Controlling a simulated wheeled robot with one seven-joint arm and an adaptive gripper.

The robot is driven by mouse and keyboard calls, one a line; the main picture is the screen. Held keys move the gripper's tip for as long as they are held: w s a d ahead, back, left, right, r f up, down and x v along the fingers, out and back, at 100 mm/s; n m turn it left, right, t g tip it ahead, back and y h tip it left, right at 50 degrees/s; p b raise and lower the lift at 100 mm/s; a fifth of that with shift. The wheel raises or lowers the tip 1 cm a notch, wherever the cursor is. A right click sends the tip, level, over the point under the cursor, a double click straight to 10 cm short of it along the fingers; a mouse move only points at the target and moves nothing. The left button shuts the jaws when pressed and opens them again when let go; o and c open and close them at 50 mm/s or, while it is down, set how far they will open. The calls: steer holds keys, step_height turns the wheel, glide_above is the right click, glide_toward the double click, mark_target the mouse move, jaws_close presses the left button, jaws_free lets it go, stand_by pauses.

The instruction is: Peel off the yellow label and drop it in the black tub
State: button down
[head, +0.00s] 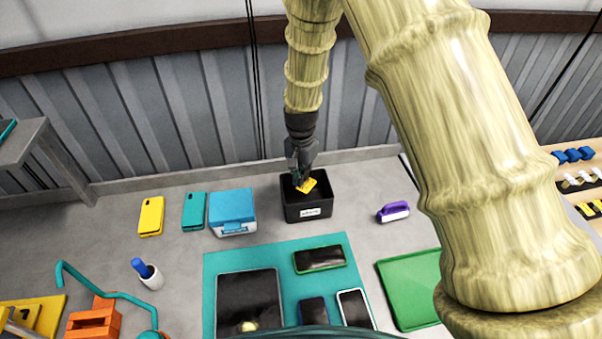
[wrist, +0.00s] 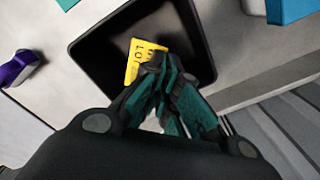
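The yellow label (head: 308,186) is at my fingertips, over the opening of the black tub (head: 308,212). In the wrist view the label (wrist: 144,57) sticks out from between the fingertips, with dark letters partly hidden by them. My gripper (head: 299,180) points down into the tub, and its fingers (wrist: 160,64) are drawn together on the label's edge. The tub's dark inside shows around the label in the wrist view (wrist: 95,60). I cannot tell how far the label is above the tub's floor.
A blue-lidded box (head: 232,211) stands left of the tub, with a teal phone (head: 194,211) and a yellow phone (head: 151,216) beyond it. A purple-handled brush (head: 393,211) lies to the right. A teal mat (head: 225,262) with several devices lies in front.

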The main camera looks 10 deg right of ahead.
steer(key=shift+w+f+b, duration=0.1)
steer(key=shift+f+b, duration=0.3)
steer(key=shift+f, duration=0.55)
steer(key=shift+f+b, duration=0.55)
steer(key=shift+f, duration=0.25)
steer(key=shift+f+b, duration=1.6)
steer(key=shift+f, duration=1.05)
steer(key=shift+f, duration=0.4)
steer(key=c, duration=1.6)
jaws_free()
steer(key=shift+o, duration=0.2)
